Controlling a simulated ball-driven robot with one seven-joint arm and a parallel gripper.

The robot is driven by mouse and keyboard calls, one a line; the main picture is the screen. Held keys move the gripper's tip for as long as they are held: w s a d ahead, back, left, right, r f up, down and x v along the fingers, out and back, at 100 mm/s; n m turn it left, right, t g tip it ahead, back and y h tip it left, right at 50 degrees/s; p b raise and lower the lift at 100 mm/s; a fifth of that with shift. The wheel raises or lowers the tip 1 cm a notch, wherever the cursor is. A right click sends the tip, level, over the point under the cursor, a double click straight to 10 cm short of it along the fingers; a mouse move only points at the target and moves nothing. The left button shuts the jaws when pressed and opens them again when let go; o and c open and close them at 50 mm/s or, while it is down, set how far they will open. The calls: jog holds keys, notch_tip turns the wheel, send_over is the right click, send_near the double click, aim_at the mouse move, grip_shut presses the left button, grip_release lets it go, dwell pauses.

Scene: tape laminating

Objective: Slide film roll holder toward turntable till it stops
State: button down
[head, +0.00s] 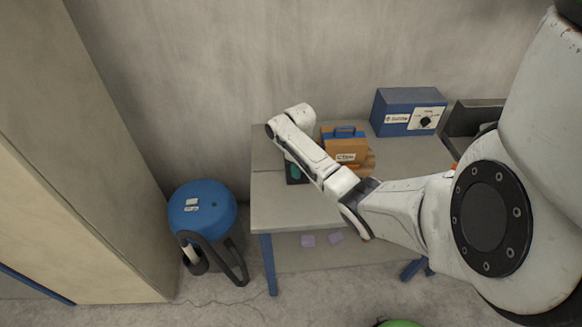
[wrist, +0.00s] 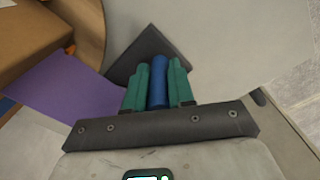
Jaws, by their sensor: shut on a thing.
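My gripper (wrist: 158,74) has teal fingers closed on both sides of an upright blue handle (wrist: 159,82) in the wrist view. The handle stands at a dark grey plate (wrist: 140,52); they appear to be part of the film roll holder. A purple film sheet (wrist: 70,100) extends left from beside the plate. In the head view my arm hides most of the holder, and only a dark and teal patch shows beneath the arm. The orange-brown machine (head: 345,148) with a blue top handle stands just right of my wrist; a rounded brown edge, perhaps the turntable, shows beside it.
The grey table (head: 290,205) has bare room at its front left. A blue box with a dial (head: 393,108) stands at the back right. A blue round-topped vacuum-like unit (head: 203,205) stands on the floor to the left. Two small purple pieces (head: 308,240) lie below the tabletop.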

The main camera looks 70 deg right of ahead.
jog(key=shift+s+d, duration=0.1)
jog(key=shift+s, duration=0.1)
jog(key=c, duration=1)
grip_release()
jog(key=shift+o, duration=0.2)
notch_tip(320, 180, up, 11)
jog(key=shift+f, duration=0.1)
